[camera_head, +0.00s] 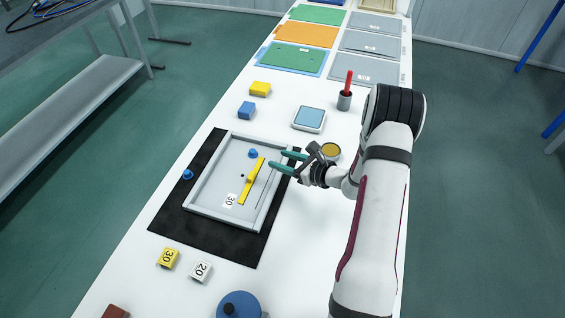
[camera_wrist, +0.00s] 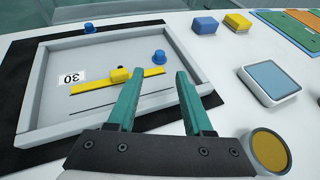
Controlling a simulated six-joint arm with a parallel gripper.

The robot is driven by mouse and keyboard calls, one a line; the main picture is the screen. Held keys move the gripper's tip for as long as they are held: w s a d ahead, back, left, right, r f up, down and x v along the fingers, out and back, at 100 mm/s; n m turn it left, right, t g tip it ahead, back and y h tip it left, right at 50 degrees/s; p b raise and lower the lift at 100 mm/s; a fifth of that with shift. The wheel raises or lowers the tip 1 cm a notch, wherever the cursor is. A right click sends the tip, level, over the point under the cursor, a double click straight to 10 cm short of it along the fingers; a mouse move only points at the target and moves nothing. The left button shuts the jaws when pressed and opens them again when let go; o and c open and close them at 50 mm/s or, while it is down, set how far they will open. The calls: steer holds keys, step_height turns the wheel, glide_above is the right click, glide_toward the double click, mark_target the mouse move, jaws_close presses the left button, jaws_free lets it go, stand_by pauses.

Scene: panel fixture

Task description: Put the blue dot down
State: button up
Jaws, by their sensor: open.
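One blue dot (camera_head: 253,153), a small knobbed piece, stands on the grey panel (camera_head: 212,187) near its far end, beside a yellow bar (camera_head: 246,190). In the wrist view this blue dot (camera_wrist: 158,57) is just beyond my fingertips, not between them. My gripper (camera_head: 277,159) is open and empty, reaching over the panel's right rim. Its teal fingers (camera_wrist: 160,77) are spread apart, pointing at the panel.
The panel has a raised rim and lies on a black mat (camera_head: 220,238). A "30" label (camera_head: 230,200) is on the panel. A blue block (camera_head: 246,110), yellow block (camera_head: 260,89) and blue-topped square (camera_head: 309,118) are beyond it. A round yellow-topped item (camera_head: 330,151) is near my wrist.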

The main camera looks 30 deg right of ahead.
steer(key=shift+s+r, duration=0.1)
steer(key=shift+s, duration=0.1)
steer(key=s+a+r+n+g+y, duration=0.3)
steer(key=s+a+r+n+g, duration=0.15)
steer(key=a+r+n, duration=0.4)
steer(key=s+a+r+n+g+y, duration=0.3)
steer(key=s+a+r+n, duration=0.25)
steer(key=a, duration=0.55)
steer(key=s+a+r+n+g+h, duration=0.2)
steer(key=s+n+g, duration=0.15)
steer(key=s, duration=0.35)
steer(key=s+a+r+n+g+h, duration=0.15)
steer(key=s+n, duration=0.25)
steer(key=s, duration=0.4)
steer(key=s+d+n+h, duration=0.4)
steer(key=s+h, duration=0.1)
steer(key=s, duration=0.2)
steer(key=shift+d+f+h, duration=0.25)
steer(key=shift+f+h, duration=0.1)
steer(key=shift+f, duration=0.05)
